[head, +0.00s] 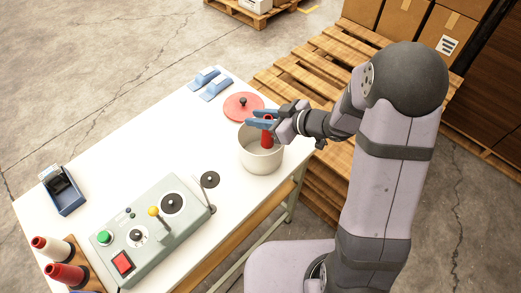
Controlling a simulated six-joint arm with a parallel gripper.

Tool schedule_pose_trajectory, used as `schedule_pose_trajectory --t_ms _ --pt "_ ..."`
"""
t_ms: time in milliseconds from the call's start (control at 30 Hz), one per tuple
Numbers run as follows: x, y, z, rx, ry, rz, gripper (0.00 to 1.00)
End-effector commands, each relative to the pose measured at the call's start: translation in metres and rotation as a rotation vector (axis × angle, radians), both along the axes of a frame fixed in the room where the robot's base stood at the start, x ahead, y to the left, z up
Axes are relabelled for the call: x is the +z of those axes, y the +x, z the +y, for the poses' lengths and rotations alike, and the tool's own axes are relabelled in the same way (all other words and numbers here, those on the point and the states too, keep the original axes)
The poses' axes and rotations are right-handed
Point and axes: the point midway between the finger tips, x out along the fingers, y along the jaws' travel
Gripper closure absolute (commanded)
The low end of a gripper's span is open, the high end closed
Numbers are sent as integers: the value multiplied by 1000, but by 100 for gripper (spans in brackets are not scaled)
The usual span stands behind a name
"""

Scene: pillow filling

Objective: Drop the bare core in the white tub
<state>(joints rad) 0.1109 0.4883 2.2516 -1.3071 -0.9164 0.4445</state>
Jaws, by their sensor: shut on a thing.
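The white tub (262,161) stands on the right side of the white table, open at the top. My gripper (262,119) is over the tub with its blue fingers shut on a red, upright core (267,137). The lower part of the core reaches down inside the tub's rim. Whether its lower end touches the tub's floor is hidden. The fingers hold the core near its top.
A red lid with a black knob (243,106) lies just behind the tub. A grey control box (155,228) with a yellow-knobbed lever stands in front left. Thread spools (66,275) and a blue dispenser (62,190) are at the left. Blue blocks (215,89) lie at the back. The table's middle is clear.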

Motion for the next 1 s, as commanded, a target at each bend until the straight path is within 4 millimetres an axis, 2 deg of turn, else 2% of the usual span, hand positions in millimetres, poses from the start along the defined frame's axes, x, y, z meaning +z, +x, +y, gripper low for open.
schedule_pose_trajectory --t_ms 267,300,367,733,1000 --pt "0 0 0 0 0 0 99" --pt "0 0 0 0 0 0 69" --pt "0 0 0 0 0 0 56" --pt "1 -1 -2 0 -1 -1 56" --pt "15 -15 -24 -3 -2 -4 56"
